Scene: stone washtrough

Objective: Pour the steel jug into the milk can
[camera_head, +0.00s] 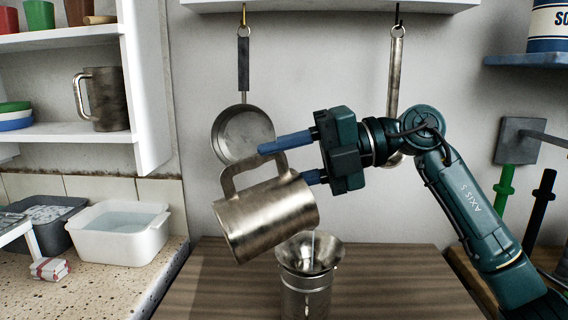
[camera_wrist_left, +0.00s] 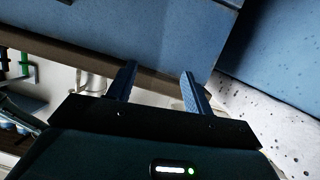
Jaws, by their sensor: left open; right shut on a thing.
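The steel jug (camera_head: 265,218) is tipped almost onto its side in the head view, with its handle uppermost. My right gripper (camera_head: 280,162) is shut on it at the handle side and holds it in the air. The jug's right end is above the flared mouth of the milk can (camera_head: 306,296), apart from it. A thin pale streak shows between them; I cannot see inside the jug. The can stands upright on the brown wooden top. My left gripper (camera_wrist_left: 158,85) is open and empty in the left wrist view, and out of the head view.
A strainer-like pan (camera_head: 243,133) and another utensil (camera_head: 396,75) hang on the wall behind. A second metal mug (camera_head: 102,100) stands on the left shelf. A white basin (camera_head: 118,240) of water sits on the speckled counter. The wooden top (camera_head: 400,285) is clear right of the can.

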